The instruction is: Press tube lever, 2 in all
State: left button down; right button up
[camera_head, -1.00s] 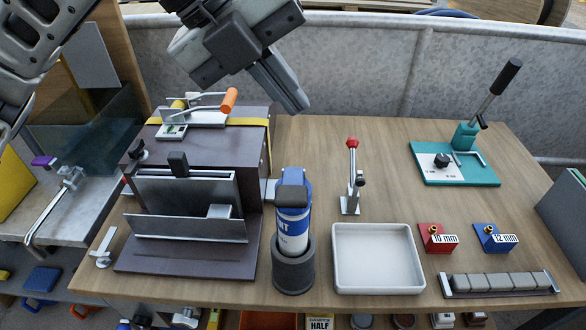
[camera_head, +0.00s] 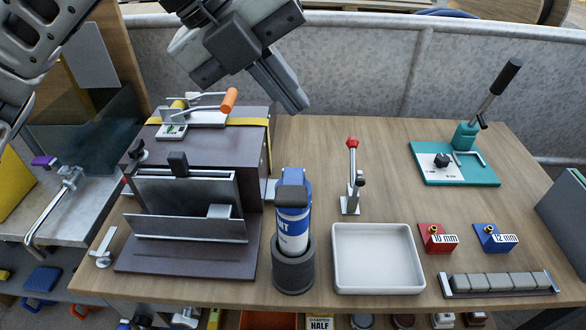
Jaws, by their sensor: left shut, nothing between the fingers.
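A white and blue tube (camera_head: 293,234) stands upright in a dark round holder (camera_head: 293,267) at the front of the table. A blue top piece with a dark grey pad (camera_head: 291,196) sits on the tube. A small metal lever with a red knob (camera_head: 352,143) stands upright on a plate to its right. My left gripper (camera_head: 297,104) is shut and empty. It hangs at the top middle, apart from the tube, and appears above and behind it. My right gripper is not in view.
A dark box press (camera_head: 200,160) with an orange-handled clamp (camera_head: 229,100) stands left of the tube. A white tray (camera_head: 378,258), red block (camera_head: 437,238), blue block (camera_head: 494,238) and teal lever press (camera_head: 455,164) are right. The back middle tabletop is clear.

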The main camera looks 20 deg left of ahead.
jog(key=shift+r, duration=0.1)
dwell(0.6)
pick_arm(q)
jog(key=r+m+p, duration=0.1)
jog(key=m+p, duration=0.1)
jog(key=m, duration=0.4)
jog(key=w+r+m+p, duration=0.1)
jog(key=m+p, duration=0.1)
jog(key=m, duration=0.4)
jog(key=r+m+p, duration=0.1)
jog(key=m+p, duration=0.1)
jog(key=m, duration=0.5)
jog(key=shift+w+a+r+h, duration=0.15)
jog(key=shift+w+a+h, duration=0.2)
jog(key=shift+a+h, duration=0.05)
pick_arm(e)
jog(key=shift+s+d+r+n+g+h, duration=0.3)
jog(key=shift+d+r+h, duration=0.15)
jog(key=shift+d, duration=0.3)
